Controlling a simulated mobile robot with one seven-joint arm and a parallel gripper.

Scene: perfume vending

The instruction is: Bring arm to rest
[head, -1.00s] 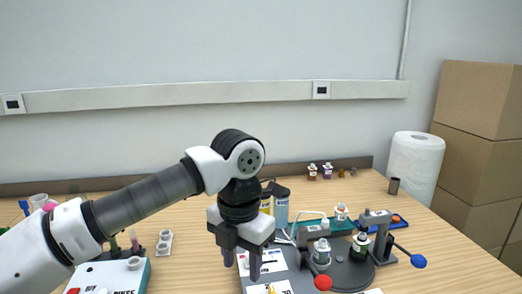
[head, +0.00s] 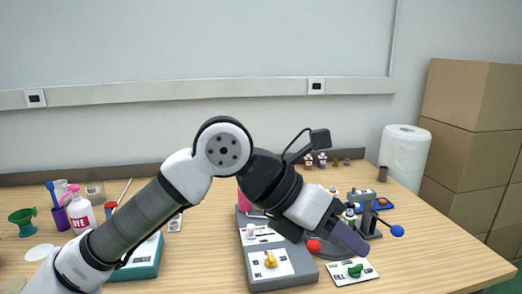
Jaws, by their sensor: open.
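My gripper (head: 352,238) is in the head view, right of centre, above the wooden table (head: 480,262). It points down and to the right, with its dark fingers over the front of the bench equipment. It is open, and no object shows in it. My arm comes in from the lower left, rises to a bent joint near the middle and slopes down to the gripper. The gripper hides part of the machine behind it.
A grey machine (head: 259,284) with a yellow knob stands below my arm. A card with a green knob (head: 355,270) lies right of it. A paper roll (head: 404,156) and boxes (head: 470,90) stand right.

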